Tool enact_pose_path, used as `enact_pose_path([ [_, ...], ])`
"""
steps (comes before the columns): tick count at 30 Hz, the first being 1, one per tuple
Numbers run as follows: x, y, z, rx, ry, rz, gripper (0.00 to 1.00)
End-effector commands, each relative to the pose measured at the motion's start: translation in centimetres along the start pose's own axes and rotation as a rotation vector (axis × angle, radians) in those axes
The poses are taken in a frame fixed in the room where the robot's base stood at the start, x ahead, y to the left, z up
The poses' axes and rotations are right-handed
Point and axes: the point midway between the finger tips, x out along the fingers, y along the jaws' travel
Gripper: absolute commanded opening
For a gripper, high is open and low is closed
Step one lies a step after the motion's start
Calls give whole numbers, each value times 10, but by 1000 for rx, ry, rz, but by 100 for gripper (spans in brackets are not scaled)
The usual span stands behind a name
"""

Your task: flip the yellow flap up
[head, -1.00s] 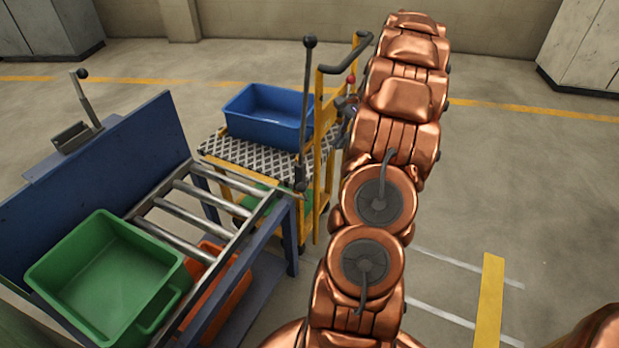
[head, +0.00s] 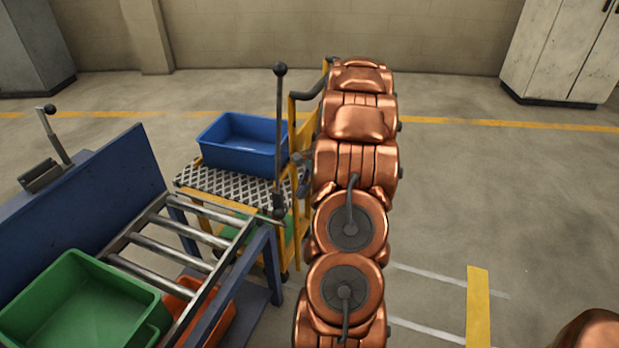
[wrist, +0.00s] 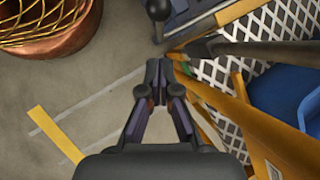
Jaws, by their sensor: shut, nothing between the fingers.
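A yellow strip (head: 232,199) runs along the front edge of the cart's diamond-plate deck in the head view; it is probably the yellow flap, sloping or hanging at that edge. A yellow strip (wrist: 238,10) beside the plate shows at the top of the wrist view. My gripper (wrist: 159,70) is shut and empty, its fingertips together over the floor just left of the cart's yellow frame (wrist: 245,120). The strip lies above and right of the fingertips there, apart from them. In the head view my arm mostly hides the gripper.
A blue bin (head: 240,144) stands on the cart deck. An upright lever with a black knob (head: 280,70) rises near the cart. The blue roller table (head: 265,245) with a green bin (head: 85,300) is at left. Open floor (head: 470,200) lies right of my arm.

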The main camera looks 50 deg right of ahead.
Motion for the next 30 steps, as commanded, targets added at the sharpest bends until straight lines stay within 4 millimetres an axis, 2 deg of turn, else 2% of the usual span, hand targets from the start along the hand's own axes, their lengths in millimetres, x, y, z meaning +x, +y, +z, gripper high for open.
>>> enact_pose_path([
  [2, 15, 0, 0, 1, 1, 0, 0],
  [6, 25, 0, 14, -1, 0, 0, 0],
  [12, 36, -1, 24, -1, 4, -2, 0],
  [30, 40, 0, 29, -3, 9, -5, 0],
])
